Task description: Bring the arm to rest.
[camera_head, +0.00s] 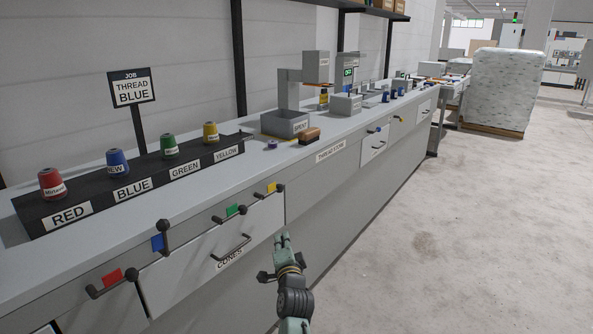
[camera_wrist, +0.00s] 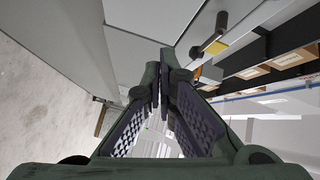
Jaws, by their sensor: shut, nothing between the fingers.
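My gripper (camera_head: 281,241) is in front of the counter's drawer face in the head view, raised beside the right end of the CONES drawer (camera_head: 215,262). In the wrist view my gripper (camera_wrist: 163,95) shows its two fingers close together at the tips, with nothing between them. It looks apart from the counter in the head view. The arm rises from the bottom of the head view.
A long counter (camera_head: 350,140) runs along the wall. Red (camera_head: 52,183), blue (camera_head: 117,163), green (camera_head: 170,146) and yellow (camera_head: 210,132) thread cones stand on a black rack. A THREAD BLUE sign (camera_head: 131,88) stands behind. The floor (camera_head: 450,230) at right is clear.

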